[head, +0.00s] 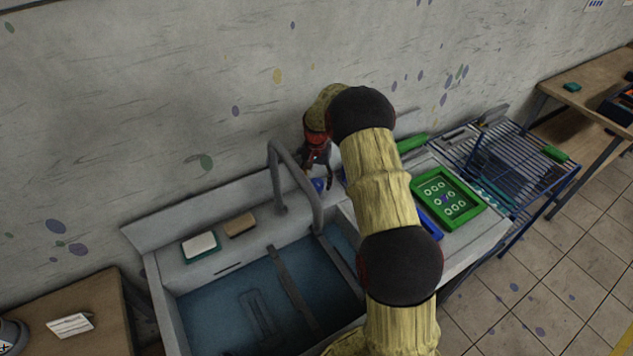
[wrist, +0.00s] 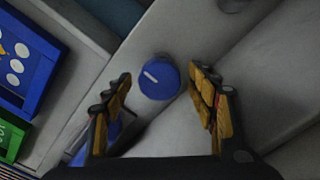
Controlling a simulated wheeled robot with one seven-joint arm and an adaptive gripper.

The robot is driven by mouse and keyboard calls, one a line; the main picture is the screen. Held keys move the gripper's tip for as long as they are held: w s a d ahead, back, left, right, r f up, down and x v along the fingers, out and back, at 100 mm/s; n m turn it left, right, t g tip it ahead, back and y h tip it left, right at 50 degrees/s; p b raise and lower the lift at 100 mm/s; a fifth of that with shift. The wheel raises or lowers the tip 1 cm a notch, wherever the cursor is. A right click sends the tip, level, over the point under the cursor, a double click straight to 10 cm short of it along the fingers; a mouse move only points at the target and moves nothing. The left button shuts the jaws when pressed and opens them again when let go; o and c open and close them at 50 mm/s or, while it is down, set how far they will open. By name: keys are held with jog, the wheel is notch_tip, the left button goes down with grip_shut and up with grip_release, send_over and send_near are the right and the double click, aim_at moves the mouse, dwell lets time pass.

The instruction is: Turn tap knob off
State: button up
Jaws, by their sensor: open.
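The tap knob is a round blue knob with a white line mark on top; in the wrist view the tap knob (wrist: 159,77) sits between and just beyond my open fingertips. Its white mark is slanted. In the head view the knob (head: 319,184) is a small blue spot behind the sink, to the right of the grey tap (head: 281,180). My gripper (head: 318,180) points down over it. In the wrist view my gripper (wrist: 160,92) is open, with one finger on each side of the knob and no clear contact. Part of the knob area is hidden by my arm in the head view.
The sink basin (head: 230,302) lies in front of the tap. A sponge (head: 240,224) and a white block (head: 200,246) lie on its back ledge. A green frame (head: 472,214) is on the right counter, beside a wire rack (head: 540,163). The wall stands close behind.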

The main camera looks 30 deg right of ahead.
aim_at(317, 182)
jog(key=shift+r, duration=0.1)
notch_tip(317, 182, up, 12)
dwell(0.6)
dwell(0.4)
